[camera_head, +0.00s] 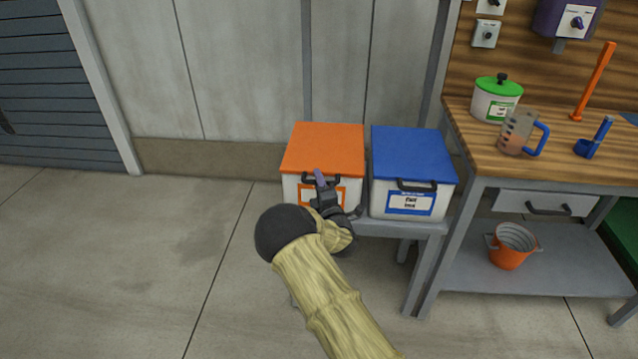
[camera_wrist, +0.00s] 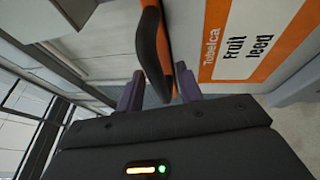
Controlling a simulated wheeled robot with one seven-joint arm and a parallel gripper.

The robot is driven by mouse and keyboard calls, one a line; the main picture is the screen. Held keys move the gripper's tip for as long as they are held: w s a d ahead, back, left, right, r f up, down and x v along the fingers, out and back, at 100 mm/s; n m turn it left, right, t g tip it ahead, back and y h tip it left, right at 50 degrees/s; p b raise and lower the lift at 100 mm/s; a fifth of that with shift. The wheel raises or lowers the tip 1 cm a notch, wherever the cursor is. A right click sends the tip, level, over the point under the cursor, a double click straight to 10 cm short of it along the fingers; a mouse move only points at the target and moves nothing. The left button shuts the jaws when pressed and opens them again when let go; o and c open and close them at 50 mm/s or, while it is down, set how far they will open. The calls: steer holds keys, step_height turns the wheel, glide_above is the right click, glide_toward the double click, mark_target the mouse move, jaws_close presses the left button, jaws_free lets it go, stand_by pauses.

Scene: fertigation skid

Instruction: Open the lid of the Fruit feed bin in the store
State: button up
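The Fruit feed bin is the white box with an orange lid (camera_head: 325,145) and an orange label; the lid lies shut. Its dark lid handle (camera_head: 308,178) is at the front edge, partly hidden by my gripper (camera_head: 322,180). In the wrist view the orange label (camera_wrist: 255,40) reads "Fruit feed". There the dark handle (camera_wrist: 153,45) runs between the two purple fingers of my gripper (camera_wrist: 160,88). The fingers stand apart on either side of the handle, with some gap showing, and do not appear clamped on it.
A similar bin with a blue lid (camera_head: 408,152) stands close on the right, on the same grey stand (camera_head: 405,228). A wooden workbench (camera_head: 470,155) with a green-lidded pot (camera_head: 496,100) and a jug (camera_head: 517,133) is further right. The floor at left is clear.

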jaws_close()
stand_by(0.3)
